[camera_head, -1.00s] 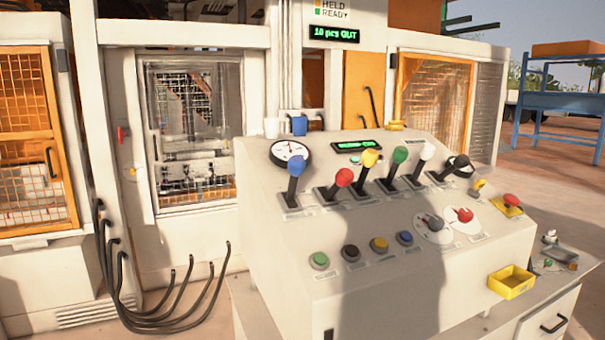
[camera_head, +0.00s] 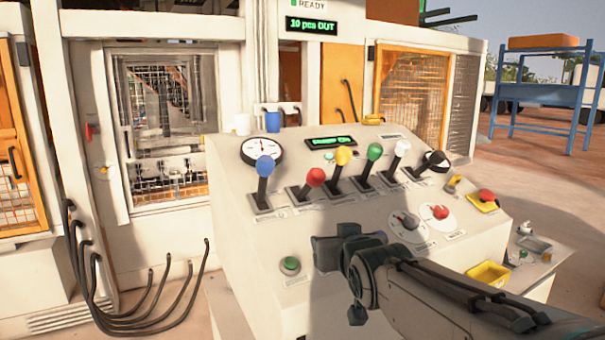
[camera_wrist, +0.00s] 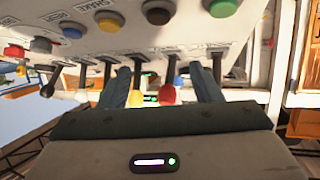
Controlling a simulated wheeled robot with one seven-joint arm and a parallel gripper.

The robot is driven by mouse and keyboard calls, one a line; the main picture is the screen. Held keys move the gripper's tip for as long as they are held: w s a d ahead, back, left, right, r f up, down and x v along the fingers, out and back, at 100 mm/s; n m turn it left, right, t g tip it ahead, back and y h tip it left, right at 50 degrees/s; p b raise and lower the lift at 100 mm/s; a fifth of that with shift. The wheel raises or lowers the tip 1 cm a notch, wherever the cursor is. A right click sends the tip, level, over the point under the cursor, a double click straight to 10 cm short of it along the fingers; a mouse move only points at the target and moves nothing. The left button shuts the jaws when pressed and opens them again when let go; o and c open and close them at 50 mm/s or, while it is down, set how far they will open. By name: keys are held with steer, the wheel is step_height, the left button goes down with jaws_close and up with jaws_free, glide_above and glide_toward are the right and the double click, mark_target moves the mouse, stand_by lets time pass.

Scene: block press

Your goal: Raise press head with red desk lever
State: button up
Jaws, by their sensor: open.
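The red lever (camera_head: 314,178) stands on the sloped face of the white control desk (camera_head: 250,215), second from the left, between the blue lever (camera_head: 264,167) and the yellow lever (camera_head: 343,156). My gripper (camera_head: 326,247) is in front of and below the levers, apart from the red knob. In the wrist view, turned upside down, my gripper (camera_wrist: 160,70) is open, and the red knob (camera_wrist: 167,95) appears between its two fingers. The press behind its mesh window (camera_head: 160,130) is at the left; I cannot make out its head height.
Green, white and black levers stand close on the right of the yellow one. A green button (camera_head: 290,265) is left of my gripper; my arm hides other buttons. A red mushroom button (camera_head: 487,196) and yellow tray (camera_head: 489,273) are at the right.

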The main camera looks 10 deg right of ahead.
mark_target(318, 179)
steer(key=w+r+t, duration=0.3)
steer(key=r+t, duration=0.1)
steer(key=r, duration=0.4)
steer(key=w+p, duration=0.1)
steer(key=w, duration=0.3)
steer(key=w+p, duration=0.1)
steer(key=w, duration=0.4)
steer(key=w+p, duration=0.2)
steer(key=w, duration=0.2)
steer(key=shift+w+a, duration=0.15)
steer(key=shift+a, duration=0.15)
